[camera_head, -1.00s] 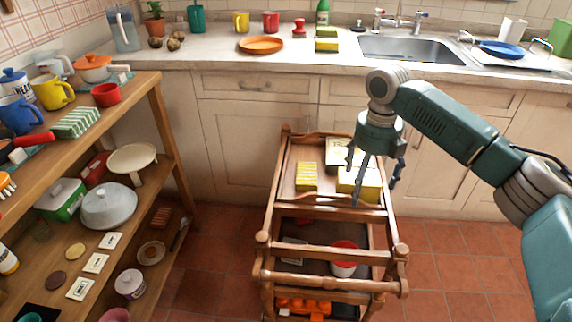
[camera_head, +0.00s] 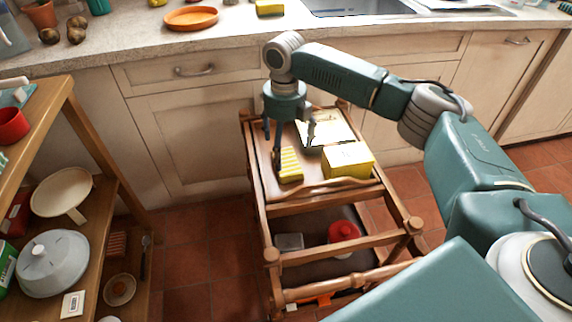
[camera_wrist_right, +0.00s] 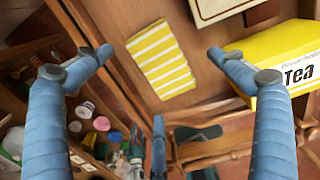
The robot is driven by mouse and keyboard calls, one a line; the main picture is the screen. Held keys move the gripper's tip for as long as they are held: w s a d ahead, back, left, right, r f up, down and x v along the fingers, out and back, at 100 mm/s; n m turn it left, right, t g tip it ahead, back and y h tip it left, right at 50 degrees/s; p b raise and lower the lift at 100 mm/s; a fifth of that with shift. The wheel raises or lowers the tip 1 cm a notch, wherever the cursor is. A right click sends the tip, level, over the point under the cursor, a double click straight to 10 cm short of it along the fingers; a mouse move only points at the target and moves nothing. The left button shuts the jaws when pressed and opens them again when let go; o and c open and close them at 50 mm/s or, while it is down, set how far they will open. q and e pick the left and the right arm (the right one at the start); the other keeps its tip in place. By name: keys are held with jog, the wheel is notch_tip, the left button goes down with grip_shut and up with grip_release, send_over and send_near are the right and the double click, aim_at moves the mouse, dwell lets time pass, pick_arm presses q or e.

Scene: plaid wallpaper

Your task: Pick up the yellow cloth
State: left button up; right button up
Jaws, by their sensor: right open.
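The yellow cloth (camera_head: 291,166), folded with white stripes, lies on the wooden trolley's top tray (camera_head: 312,188). In the right wrist view the cloth (camera_wrist_right: 160,62) lies flat between the two fingers, a little tilted. My right gripper (camera_head: 294,150) is open and empty, pointing down over the cloth; one finger covers part of its left side in the head view. In the wrist view the right gripper's (camera_wrist_right: 160,53) fingertips are on either side of the cloth with a gap to each. How high they are above it is unclear. My left gripper does not show in the head view.
A yellow tea box (camera_head: 349,158) stands on the tray just right of the cloth, close to a fingertip in the wrist view. A pale rectangular item (camera_head: 330,127) lies behind. A red-lidded pot (camera_head: 343,236) is below. Wooden shelves (camera_head: 110,160) stand left, the counter (camera_head: 235,33) behind.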

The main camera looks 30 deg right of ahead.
aim_at(283, 162)
jog(key=f, duration=0.3)
jog(key=a+f+b, duration=0.1)
jog(key=f, duration=0.1)
jog(key=shift+f, duration=0.1)
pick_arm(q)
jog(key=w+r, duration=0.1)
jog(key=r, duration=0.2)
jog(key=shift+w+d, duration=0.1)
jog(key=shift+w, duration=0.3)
pick_arm(e)
jog(key=shift+s, duration=0.1)
jog(key=c, duration=1.3)
